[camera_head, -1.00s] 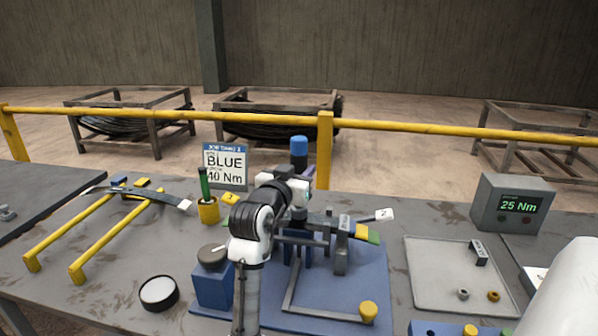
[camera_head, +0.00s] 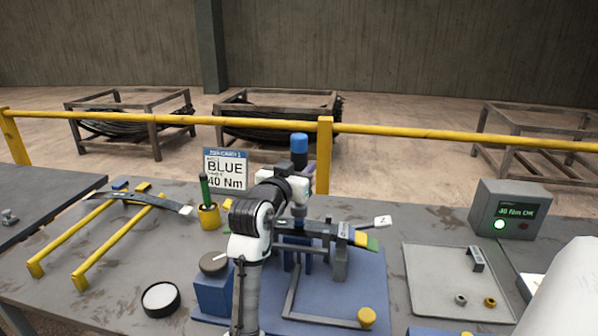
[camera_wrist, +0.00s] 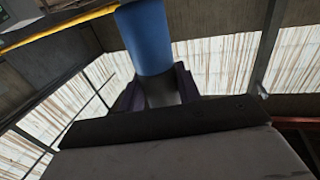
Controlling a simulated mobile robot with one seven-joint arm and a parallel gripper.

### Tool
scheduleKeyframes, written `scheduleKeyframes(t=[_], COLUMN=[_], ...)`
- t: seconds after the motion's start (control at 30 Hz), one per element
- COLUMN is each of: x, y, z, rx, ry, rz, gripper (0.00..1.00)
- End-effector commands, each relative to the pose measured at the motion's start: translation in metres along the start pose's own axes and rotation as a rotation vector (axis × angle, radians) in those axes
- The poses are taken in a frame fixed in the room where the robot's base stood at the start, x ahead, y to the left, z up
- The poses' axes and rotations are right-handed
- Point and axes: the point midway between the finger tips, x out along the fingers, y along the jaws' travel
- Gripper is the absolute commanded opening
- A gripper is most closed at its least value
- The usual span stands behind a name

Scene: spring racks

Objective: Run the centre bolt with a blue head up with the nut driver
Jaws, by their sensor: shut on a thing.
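The nut driver (camera_head: 299,143) has a blue top and a grey body. It stands upright over the leaf spring pack (camera_head: 318,228) in the blue-based fixture (camera_head: 365,285). My gripper (camera_head: 299,180) is shut around the driver's body. In the wrist view the blue top of the driver (camera_wrist: 147,40) rises between my dark fingers (camera_wrist: 158,92). The driver's lower end reaches down to the middle of the pack. The centre bolt and its head are hidden there by my arm and the driver. The card (camera_head: 226,170) reads BLUE, 40 Nm.
The torque box (camera_head: 510,208) shows 40 Nm with a green light. A grey tray (camera_head: 430,275) holds small nuts. A second leaf (camera_head: 130,197) rests on yellow bars at left. A yellow cup (camera_head: 208,216) holds a green-topped tool. A yellow knob (camera_head: 366,317) stands at the front.

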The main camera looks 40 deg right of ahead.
Motion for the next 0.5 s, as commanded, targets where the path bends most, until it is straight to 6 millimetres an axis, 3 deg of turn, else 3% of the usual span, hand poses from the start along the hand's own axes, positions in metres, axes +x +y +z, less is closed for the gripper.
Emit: scheduleKeyframes(t=[0.03,0.5], x=[-0.001,-0.001], y=[0.0,0.0], z=[-0.009,-0.039], rx=[0.002,0.003], ry=[0.006,0.007], rz=[-0.001,-0.001], gripper=[0.0,0.0])
